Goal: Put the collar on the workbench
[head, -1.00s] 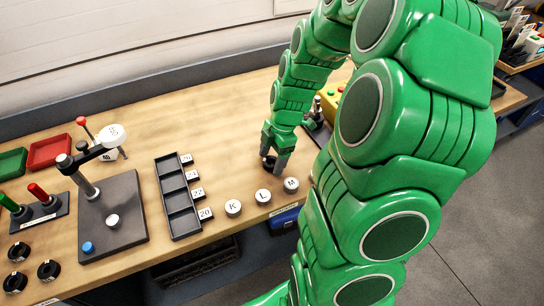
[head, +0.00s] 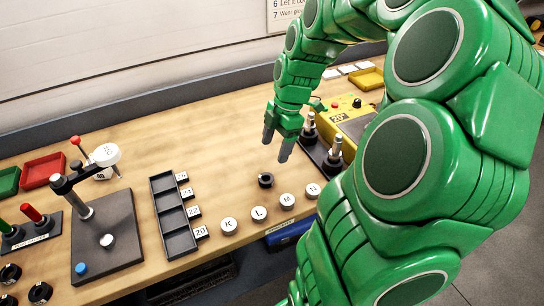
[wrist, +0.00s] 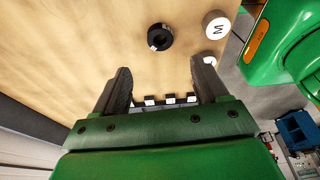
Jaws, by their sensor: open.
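A small black ring-shaped collar (head: 265,180) with a pale label lies flat on the wooden workbench (head: 130,157), behind the row of white lettered discs. In the wrist view the collar (wrist: 160,37) lies on the bare wood beyond my fingertips, with nothing touching it. My gripper (head: 276,149) is above the bench, up and behind the collar in the head view. Its two fingers are apart with nothing between them; they also show apart in the wrist view (wrist: 160,80).
White discs K (head: 228,226), L (head: 259,214) and M (head: 287,201) stand along the front. A black compartment tray (head: 173,214) with number tags is to the left. A black stand with pegs (head: 323,153) and a yellow box (head: 350,118) are to the right.

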